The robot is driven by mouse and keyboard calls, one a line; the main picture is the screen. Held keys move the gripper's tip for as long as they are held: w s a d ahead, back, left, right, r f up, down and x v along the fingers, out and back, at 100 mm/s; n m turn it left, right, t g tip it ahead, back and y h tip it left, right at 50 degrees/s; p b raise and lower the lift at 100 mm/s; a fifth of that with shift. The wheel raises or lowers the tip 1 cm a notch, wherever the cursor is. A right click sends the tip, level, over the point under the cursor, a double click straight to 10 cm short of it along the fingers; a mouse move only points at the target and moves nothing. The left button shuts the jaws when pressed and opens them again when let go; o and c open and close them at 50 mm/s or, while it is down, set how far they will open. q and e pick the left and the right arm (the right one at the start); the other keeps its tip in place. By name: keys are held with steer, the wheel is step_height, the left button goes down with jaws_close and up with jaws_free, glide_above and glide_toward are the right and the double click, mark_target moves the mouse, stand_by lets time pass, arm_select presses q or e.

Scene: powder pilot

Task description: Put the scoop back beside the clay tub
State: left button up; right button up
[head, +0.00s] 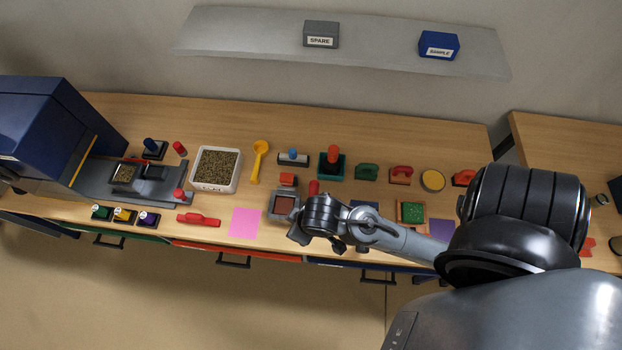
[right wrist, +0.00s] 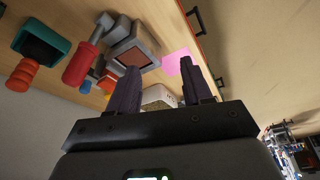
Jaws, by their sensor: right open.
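The yellow scoop (head: 258,160) lies flat on the bench with its bowl toward the wall and its handle toward the front edge. It is just right of the white tub (head: 193,180) of brownish granules, close beside it with a small gap. The tub is partly hidden between my fingers in the right wrist view (right wrist: 158,94). My right gripper (head: 301,236) is over the front of the bench, near the grey device with a reddish plate (head: 284,205). In the right wrist view its two fingers (right wrist: 159,66) are apart with nothing between them. My left gripper is in neither view.
A pink sheet (head: 245,222) lies in front of the scoop. A red-handled tool (head: 199,220) lies left of it. A blue-knobbed block (head: 293,158) and a green stand with an orange knob (head: 332,160) stand to its right. A blue machine (head: 50,135) fills the left end.

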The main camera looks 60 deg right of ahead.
steer(key=shift+s+d+r+n, duration=0.2)
steer(key=shift+s+r+n, duration=0.25)
steer(key=shift+s, duration=0.4)
steer(key=shift+s+d+r+n, duration=0.15)
steer(key=shift+s+r+n, duration=0.3)
steer(key=shift+s, duration=0.4)
steer(key=shift+r, duration=0.15)
step_height(320, 180, up, 17)
steer(key=p, duration=1.7)
steer(key=shift+r, duration=0.1)
